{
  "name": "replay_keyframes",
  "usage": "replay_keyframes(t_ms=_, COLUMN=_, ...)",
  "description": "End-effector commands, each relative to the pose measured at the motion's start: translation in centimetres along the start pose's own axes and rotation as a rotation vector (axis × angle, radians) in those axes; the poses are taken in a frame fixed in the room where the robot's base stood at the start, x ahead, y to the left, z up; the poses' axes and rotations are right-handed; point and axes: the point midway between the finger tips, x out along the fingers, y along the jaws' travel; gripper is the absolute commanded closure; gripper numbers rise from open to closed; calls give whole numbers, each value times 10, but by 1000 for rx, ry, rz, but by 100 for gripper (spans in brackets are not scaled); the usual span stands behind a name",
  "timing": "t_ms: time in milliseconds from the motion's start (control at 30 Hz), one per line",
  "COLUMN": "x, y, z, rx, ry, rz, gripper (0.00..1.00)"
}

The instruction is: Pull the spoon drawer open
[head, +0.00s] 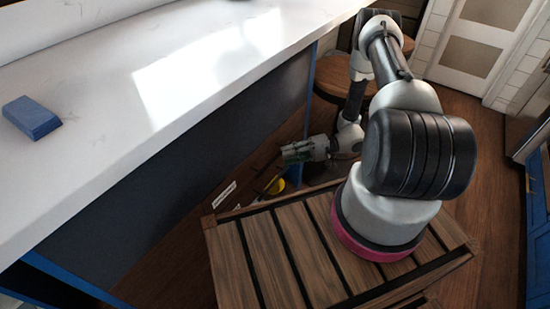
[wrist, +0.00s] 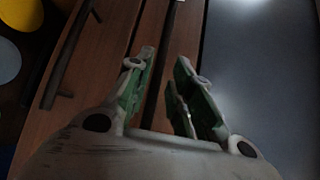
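My gripper (wrist: 165,75) is open in the wrist view, its two green-padded fingers apart in front of brown wooden drawer fronts (wrist: 118,45). A dark bar (wrist: 172,35) runs between and beyond the fingers; I cannot tell whether either finger touches it. A second dark bar handle (wrist: 66,55) stands off the wood to the left. No gap from an opened drawer shows. In the head view my gripper (head: 284,153) is low beside the counter, and the drawer fronts there are mostly in shadow. I cannot tell which drawer is the spoon drawer.
A white counter (head: 90,110) with a blue block (head: 32,117) runs along the left, above a dark panel (head: 170,190). A round wooden stool (head: 340,85) stands behind my arm.

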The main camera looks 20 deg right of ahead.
Motion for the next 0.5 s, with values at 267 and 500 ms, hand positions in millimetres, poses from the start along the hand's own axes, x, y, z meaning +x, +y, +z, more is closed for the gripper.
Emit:
replay_keyframes(t_ms=267, x=45, y=0, z=1, rx=2, ry=-4, rz=0, gripper=78)
replay_keyframes(t_ms=500, x=55, y=0, z=0, rx=3, ry=-1, rz=1, gripper=78)
